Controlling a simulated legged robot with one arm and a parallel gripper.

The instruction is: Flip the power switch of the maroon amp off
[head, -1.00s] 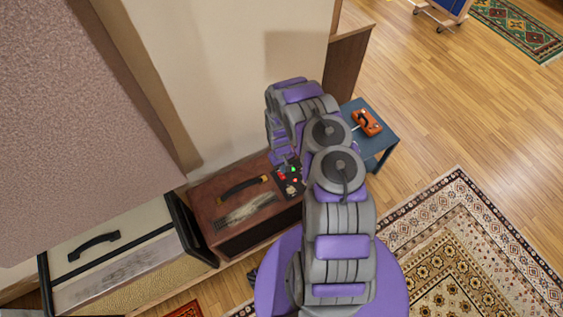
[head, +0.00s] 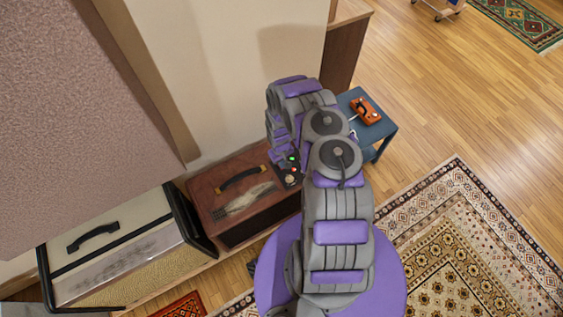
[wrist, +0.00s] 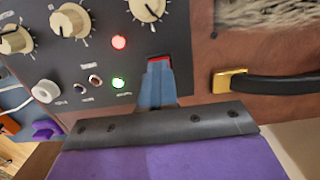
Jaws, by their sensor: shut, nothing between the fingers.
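The maroon amp (head: 225,190) sits low against the wall, with a black handle on top and a dark control panel (head: 290,170) at its right end, partly hidden by my arm. In the wrist view the panel (wrist: 85,62) shows cream knobs, a lit red lamp (wrist: 119,42), a lit green lamp (wrist: 118,83) and small toggles. A red power switch (wrist: 158,57) shows just past my fingertips, which hide most of it. My gripper (wrist: 157,68) is shut and empty, its tips at the switch; I cannot tell whether they touch it.
A cream amp with black edges (head: 110,250) stands left of the maroon one. A blue side table (head: 378,128) with an orange object (head: 366,111) is to the right. The amp handle (wrist: 280,86) lies right of my fingers. Open wood floor and a patterned rug (head: 450,250) lie right.

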